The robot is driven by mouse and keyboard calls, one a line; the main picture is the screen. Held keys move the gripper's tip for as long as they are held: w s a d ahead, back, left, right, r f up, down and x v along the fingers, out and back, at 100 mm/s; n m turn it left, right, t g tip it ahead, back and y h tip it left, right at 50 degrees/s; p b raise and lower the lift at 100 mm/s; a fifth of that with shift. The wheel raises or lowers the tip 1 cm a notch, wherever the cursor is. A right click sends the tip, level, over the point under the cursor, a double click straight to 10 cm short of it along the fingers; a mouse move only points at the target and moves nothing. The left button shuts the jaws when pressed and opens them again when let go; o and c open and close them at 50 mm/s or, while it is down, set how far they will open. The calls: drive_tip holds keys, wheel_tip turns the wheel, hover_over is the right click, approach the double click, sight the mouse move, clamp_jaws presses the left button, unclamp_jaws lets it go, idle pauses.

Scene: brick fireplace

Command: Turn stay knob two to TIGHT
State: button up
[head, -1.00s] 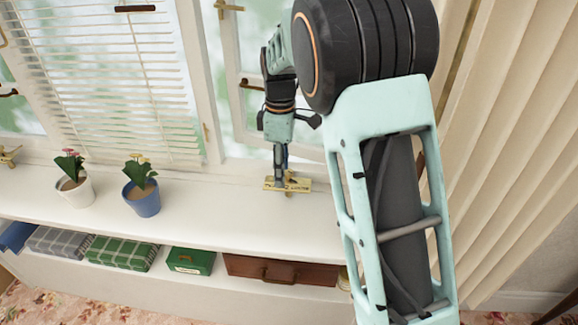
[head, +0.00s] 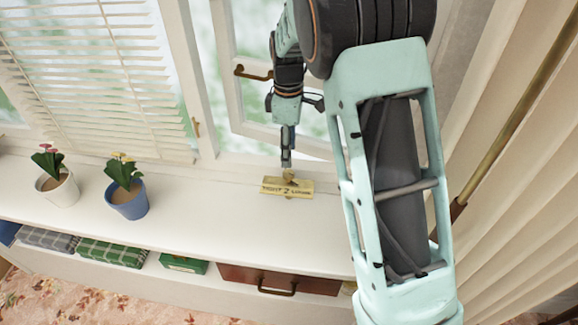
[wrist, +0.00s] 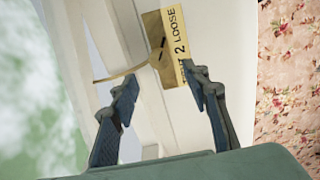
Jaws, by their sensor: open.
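The brass plate (head: 287,187) marked TIGHT, 2 and LOOSE lies on the white sill below the open window. Its small brass knob (head: 289,175) is at the plate's window-side edge. In the wrist view, the plate (wrist: 179,62) shows "2 LOOSE" clearly, while a finger partly covers the other word. The knob (wrist: 155,56) there has a dark mark, and a thin brass stay bar runs from it toward the window. My gripper (head: 287,163) is just above the knob; in the wrist view, my gripper (wrist: 160,84) is open with nothing between its fingers.
A blue flowerpot (head: 128,203) and a white flowerpot (head: 58,190) stand on the sill to the left. The open window sash with a handle (head: 252,73) is behind my gripper. Curtains (head: 515,170) hang at right. The sill between pot and plate is clear.

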sight(289, 173)
wheel_tip(289, 173, down, 8)
drive_tip(key=shift+r, duration=0.25)
drive_tip(key=shift+c, duration=0.7)
drive_tip(key=c, duration=1)
